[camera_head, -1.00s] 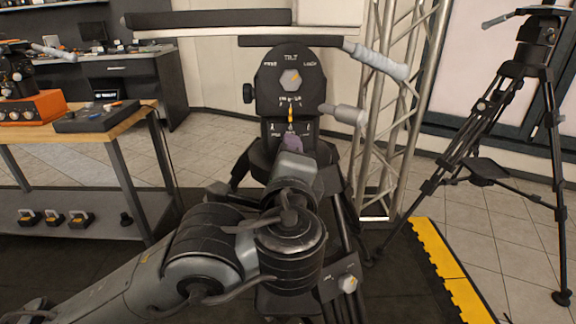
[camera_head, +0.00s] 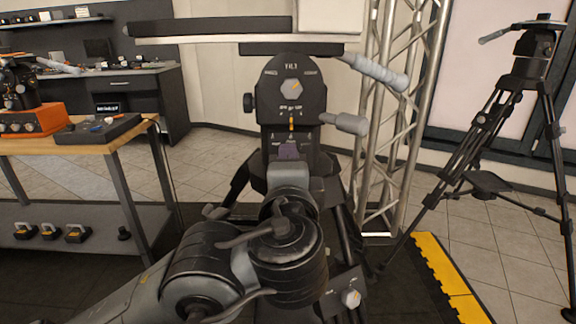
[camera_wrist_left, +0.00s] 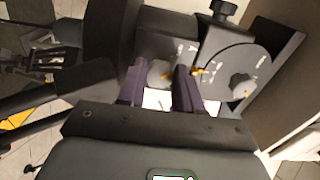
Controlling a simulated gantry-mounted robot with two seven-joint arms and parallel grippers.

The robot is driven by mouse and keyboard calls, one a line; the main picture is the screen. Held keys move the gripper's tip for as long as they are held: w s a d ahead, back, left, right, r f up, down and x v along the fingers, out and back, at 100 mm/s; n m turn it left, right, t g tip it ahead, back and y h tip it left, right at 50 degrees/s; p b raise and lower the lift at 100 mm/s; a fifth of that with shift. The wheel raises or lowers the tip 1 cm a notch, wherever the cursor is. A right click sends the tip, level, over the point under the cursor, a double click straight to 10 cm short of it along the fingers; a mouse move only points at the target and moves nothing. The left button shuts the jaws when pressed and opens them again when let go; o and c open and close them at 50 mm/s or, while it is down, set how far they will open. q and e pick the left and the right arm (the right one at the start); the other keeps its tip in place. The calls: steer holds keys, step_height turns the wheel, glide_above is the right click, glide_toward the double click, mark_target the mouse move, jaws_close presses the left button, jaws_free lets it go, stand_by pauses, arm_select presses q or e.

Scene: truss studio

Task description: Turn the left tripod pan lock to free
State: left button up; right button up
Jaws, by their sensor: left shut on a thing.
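The tripod head (camera_head: 270,105) stands upright in the middle of the head view. Its dark tilt plate carries a grey hexagonal tilt knob (camera_head: 291,87), also in the left wrist view (camera_wrist_left: 243,87). The pan lock sits on the lower plate. Its grey knob (camera_wrist_left: 160,74) shows between the purple fingers in the left wrist view, but my gripper hides it in the head view. My left gripper (camera_head: 289,150) is at this lower plate and, in the left wrist view (camera_wrist_left: 160,88), is shut on the knob. The lock's exact pointer direction cannot be read. My right gripper is not in view.
Grey pan handles (camera_head: 375,72) stick out to the right of the head. A truss tower (camera_head: 400,110) stands close behind. A workbench (camera_head: 90,142) is at the left, another tripod (camera_head: 535,60) at the right. A lower grey knob (camera_head: 351,298) shows near the bottom.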

arm_select(q)
steer(key=o, duration=1)
steer(key=shift+o, duration=0.2)
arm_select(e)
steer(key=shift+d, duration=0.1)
